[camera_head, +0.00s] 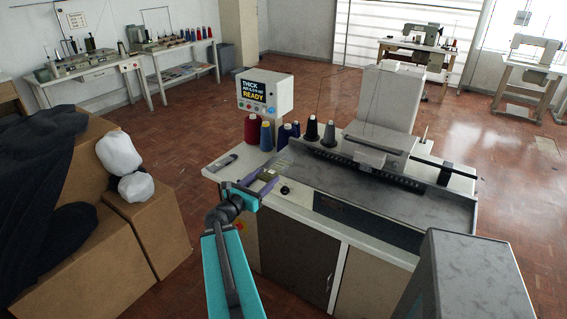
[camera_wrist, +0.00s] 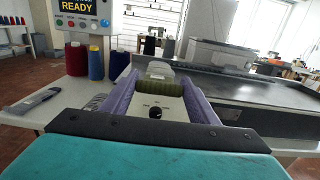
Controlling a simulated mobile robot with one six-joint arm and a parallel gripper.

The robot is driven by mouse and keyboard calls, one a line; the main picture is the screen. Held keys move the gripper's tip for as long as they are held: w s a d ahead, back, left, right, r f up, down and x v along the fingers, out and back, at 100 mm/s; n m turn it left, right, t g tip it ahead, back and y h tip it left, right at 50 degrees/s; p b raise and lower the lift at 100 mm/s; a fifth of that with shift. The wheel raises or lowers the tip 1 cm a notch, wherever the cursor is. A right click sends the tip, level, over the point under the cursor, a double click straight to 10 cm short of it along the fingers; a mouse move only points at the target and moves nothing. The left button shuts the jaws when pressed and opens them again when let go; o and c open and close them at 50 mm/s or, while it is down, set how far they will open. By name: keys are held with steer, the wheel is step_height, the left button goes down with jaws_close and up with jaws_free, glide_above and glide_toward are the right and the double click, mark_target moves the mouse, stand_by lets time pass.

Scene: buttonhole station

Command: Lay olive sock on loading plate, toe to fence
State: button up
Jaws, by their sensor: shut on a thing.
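My gripper (camera_head: 266,184) has purple fingers and is over the left end of the white machine table. It is shut on the olive sock (camera_wrist: 159,84), a small olive-green bundle between the fingertips in the wrist view. The sock is small there, so I cannot tell which end is the toe. A long grey metal plate (camera_head: 430,204) lies to the right of my gripper, with a dark toothed rail (camera_head: 363,170) along its back. I cannot tell for sure which surface is the loading plate or which edge is the fence.
Thread cones in red (camera_head: 251,130), blue and grey stand behind my gripper. A control box (camera_head: 272,105) shows READY. A flat grey item (camera_wrist: 42,102) lies at the table's left. A black knob (camera_head: 285,190) is close to my gripper. Cardboard boxes (camera_head: 150,232) stand at left.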

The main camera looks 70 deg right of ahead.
mark_target(276, 165)
steer(key=shift+d+f, duration=0.1)
steer(key=shift+d+f+b, duration=0.15)
steer(key=shift+d+b, duration=0.1)
steer(key=shift+b, duration=0.65)
steer(key=d+b, duration=0.2)
steer(key=b, duration=0.2)
steer(key=shift+w+b, duration=0.1)
steer(key=shift+b, duration=0.3)
steer(key=shift+w+d+f+p, duration=0.15)
steer(key=shift+d+p, duration=0.45)
steer(key=shift+d, duration=1.45)
steer(key=shift+w+d+f+p, duration=0.15)
steer(key=shift+d+p, duration=0.45)
steer(key=shift+d, duration=1.5)
steer(key=shift+w+d+f+p, duration=0.15)
steer(key=shift+d+p, duration=0.45)
steer(key=shift+d, duration=1.45)
steer(key=shift+s+d, duration=0.1)
steer(key=shift+d, duration=0.2)
steer(key=shift+d+f, duration=0.15)
steer(key=shift+d, duration=0.05)
steer(key=shift+a+f+p, duration=0.1)
steer(key=shift+f+p, duration=0.65)
steer(key=shift+f, duration=0.9)
steer(key=shift+f, duration=0.2)
